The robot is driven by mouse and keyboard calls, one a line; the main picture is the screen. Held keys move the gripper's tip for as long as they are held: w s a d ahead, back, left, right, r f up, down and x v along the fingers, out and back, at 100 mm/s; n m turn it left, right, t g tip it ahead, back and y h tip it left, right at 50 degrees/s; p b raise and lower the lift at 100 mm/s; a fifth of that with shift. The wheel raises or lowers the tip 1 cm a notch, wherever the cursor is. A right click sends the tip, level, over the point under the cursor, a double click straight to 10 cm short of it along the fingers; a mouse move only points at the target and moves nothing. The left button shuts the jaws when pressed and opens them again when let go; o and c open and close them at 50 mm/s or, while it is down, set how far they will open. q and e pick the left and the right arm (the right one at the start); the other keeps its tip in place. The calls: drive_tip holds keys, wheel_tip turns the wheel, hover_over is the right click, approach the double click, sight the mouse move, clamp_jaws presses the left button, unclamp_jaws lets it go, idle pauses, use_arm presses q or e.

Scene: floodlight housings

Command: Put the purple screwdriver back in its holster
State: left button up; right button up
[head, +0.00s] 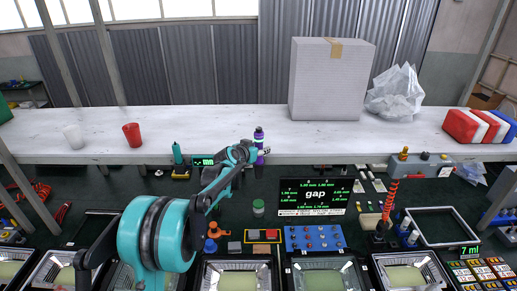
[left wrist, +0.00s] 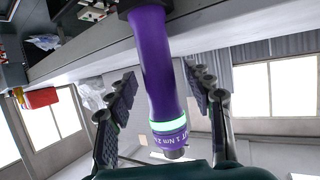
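The purple screwdriver (head: 259,134) stands upright at the front edge of the white shelf, behind my left gripper (head: 258,151). In the left wrist view its purple handle (left wrist: 162,70) has a pale green ring and lettering near its free end. The handle's other end meets a dark collar (left wrist: 145,12); I cannot tell whether this collar is the holster. The fingers of my left gripper (left wrist: 160,105) are spread on both sides of the handle, with gaps showing on each side. The lower part of the screwdriver is dark and partly hidden by the gripper. My right gripper is not in view.
The white shelf (head: 200,120) holds a red cup (head: 132,134), a white cup (head: 74,136) and a large box (head: 328,80). A dark screen (head: 315,196) stands right of my left arm. Trays line the front.

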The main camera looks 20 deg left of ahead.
use_arm(q)
drive_tip(key=v, duration=1.2)
